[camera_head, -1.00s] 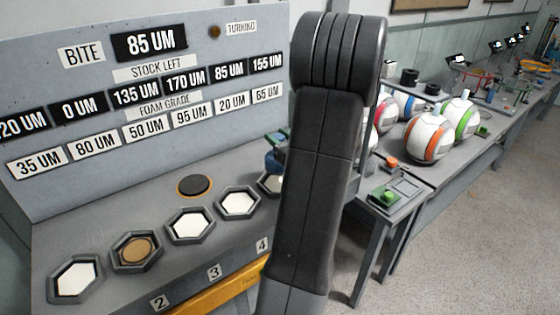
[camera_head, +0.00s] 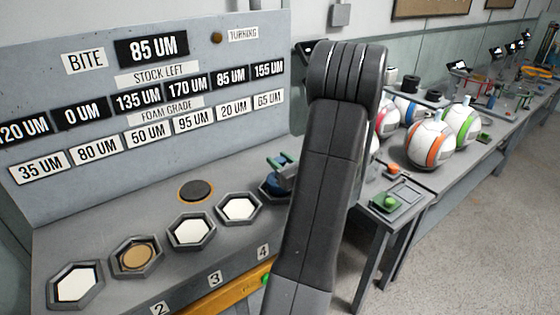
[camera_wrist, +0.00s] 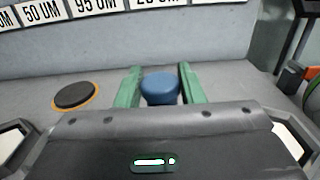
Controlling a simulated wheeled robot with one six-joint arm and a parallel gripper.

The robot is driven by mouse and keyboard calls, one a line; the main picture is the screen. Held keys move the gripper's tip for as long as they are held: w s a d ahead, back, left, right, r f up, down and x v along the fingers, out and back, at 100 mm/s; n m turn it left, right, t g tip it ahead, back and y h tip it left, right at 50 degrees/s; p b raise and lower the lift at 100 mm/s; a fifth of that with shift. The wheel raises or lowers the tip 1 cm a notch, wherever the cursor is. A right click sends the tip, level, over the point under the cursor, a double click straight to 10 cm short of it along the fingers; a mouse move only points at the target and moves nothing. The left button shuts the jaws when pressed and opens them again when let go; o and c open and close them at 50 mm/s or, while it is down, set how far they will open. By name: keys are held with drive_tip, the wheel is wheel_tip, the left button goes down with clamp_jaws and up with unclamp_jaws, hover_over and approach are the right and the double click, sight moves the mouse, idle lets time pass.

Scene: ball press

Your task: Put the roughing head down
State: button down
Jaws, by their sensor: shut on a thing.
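The roughing head appears as a blue rounded knob (camera_wrist: 160,88) between the green fingers of my gripper (camera_wrist: 160,84) in the wrist view. My gripper is shut on it. In the head view, my gripper (camera_head: 281,168) and the blue head (camera_head: 273,187) show just left of my arm, low over the right end of the console row. The head's underside is hidden, so I cannot tell whether it touches the surface. A black disc with an orange rim (camera_head: 195,190) lies on the console to the left; the disc also shows in the wrist view (camera_wrist: 76,95).
Several hexagonal sockets line the console; most hold white pads (camera_head: 192,231), one a tan pad (camera_head: 136,257). The upright label panel (camera_head: 60,120) stands behind. A side table with a green button (camera_head: 390,202) and several balls (camera_head: 432,142) are to the right.

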drive_tip(key=shift+f, duration=0.1)
drive_tip(key=c, duration=0.9)
unclamp_jaws()
drive_tip(key=shift+c, duration=0.2)
drive_tip(key=shift+r, duration=0.2)
drive_tip(key=b+v, duration=0.1)
drive_tip(key=v, duration=1.1)
